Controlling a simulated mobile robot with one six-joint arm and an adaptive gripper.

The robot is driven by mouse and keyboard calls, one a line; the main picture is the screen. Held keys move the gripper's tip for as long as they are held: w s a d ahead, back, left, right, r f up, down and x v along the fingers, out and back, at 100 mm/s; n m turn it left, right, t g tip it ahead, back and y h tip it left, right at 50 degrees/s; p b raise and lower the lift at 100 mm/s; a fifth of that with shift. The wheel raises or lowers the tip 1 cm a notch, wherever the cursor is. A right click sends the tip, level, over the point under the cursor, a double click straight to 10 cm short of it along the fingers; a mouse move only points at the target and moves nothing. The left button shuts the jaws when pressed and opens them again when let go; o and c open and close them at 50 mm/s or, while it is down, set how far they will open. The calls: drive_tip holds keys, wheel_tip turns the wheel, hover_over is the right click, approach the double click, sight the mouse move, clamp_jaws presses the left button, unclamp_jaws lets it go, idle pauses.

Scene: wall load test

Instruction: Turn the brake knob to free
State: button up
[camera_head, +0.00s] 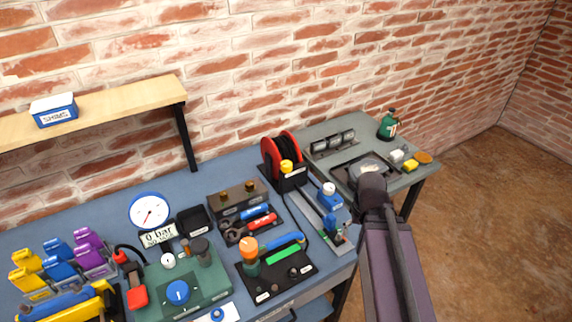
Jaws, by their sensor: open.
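A red-and-black reel (281,155) stands at the back right of the blue bench. A yellow knob (286,166) sits on its front, above a small pale label; I take this for the brake knob. The label and the knob's exact setting are too small to read. My arm reaches in from the lower right, and its dark end lies to the right of the reel, clear of the knob. My gripper's fingers cannot be made out; they are hidden behind the arm or outside the picture.
A blue-and-white device (331,198) on a rail stands between reel and arm. Left are tools (263,220), an orange-topped handle (249,245), a gauge (149,211) and a green panel with a blue knob (178,292). A grey side table (310,133) and a shelf (120,98) flank the bench.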

drive_tip(key=w+a+r+n+p, duration=0.1)
drive_tip(key=w+a+r+p, duration=0.4)
drive_tip(key=w, duration=0.2)
drive_tip(key=w+a+r+n+p, duration=0.2)
drive_tip(key=w+a+r+p, duration=0.25)
drive_tip(key=w, duration=0.25)
wheel_tip(320, 180, up, 7)
drive_tip(key=n+p, duration=0.2)
drive_tip(key=p, duration=0.5)
hover_over(286, 163)
drive_tip(key=shift+s+a, duration=0.1)
drive_tip(key=shift+s, duration=0.1)
drive_tip(key=shift+f+b, duration=0.2)
drive_tip(key=shift+b, duration=0.1)
wheel_tip(286, 163, down, 14)
drive_tip(key=b, duration=1.3)
drive_tip(key=shift+w+r, duration=0.1)
drive_tip(key=shift+r, duration=0.1)
